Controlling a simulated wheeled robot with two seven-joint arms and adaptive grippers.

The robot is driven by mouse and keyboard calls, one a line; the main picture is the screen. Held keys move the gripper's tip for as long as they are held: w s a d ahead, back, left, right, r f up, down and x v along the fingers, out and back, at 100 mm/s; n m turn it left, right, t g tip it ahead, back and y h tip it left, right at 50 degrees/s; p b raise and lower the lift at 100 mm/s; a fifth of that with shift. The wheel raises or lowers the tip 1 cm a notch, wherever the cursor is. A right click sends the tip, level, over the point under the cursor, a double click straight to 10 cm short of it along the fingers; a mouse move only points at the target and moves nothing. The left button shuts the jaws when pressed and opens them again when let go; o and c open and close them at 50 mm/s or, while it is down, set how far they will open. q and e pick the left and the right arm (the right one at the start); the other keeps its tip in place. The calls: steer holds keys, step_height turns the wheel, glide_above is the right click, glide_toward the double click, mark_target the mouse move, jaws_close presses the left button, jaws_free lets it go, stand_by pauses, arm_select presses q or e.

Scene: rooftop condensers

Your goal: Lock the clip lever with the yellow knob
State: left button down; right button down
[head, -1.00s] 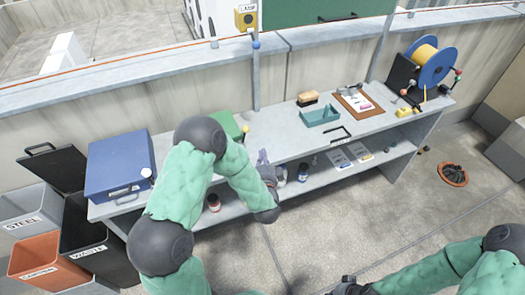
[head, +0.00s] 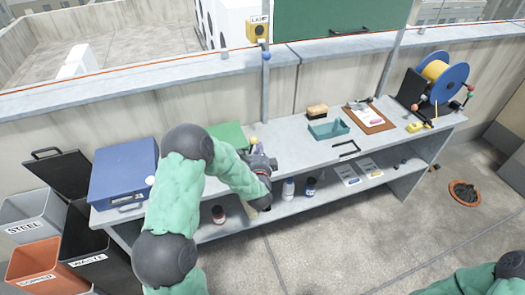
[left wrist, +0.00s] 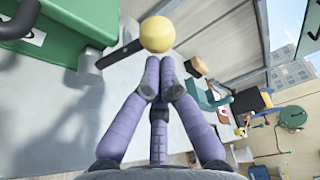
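The yellow knob (left wrist: 157,33) is a round ball on the end of a black lever (left wrist: 122,53), beside a green box (left wrist: 60,30) in the left wrist view. In the head view the yellow knob (head: 253,140) shows small, just above my left gripper (head: 258,160), and the green box (head: 228,135) is partly behind my arm. In the left wrist view my left gripper (left wrist: 160,62) has its purple fingers drawn together, tips just short of the knob, with nothing seen between them. Whether they touch the knob is unclear. My right gripper is out of view.
A blue case (head: 122,172) stands at the bench's left end. A teal tray (head: 328,129), clipboard (head: 367,116) and cable reel (head: 440,75) are to the right. Bottles (head: 288,188) stand on the lower shelf. Bins (head: 45,265) stand at left.

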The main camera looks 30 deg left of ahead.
arm_select(q)
steer(key=shift+s+a+r+n+b, duration=0.35)
steer(key=shift+s+a+n+b, duration=0.25)
steer(key=shift+s+n+b, duration=0.15)
steer(key=shift+w, duration=0.1)
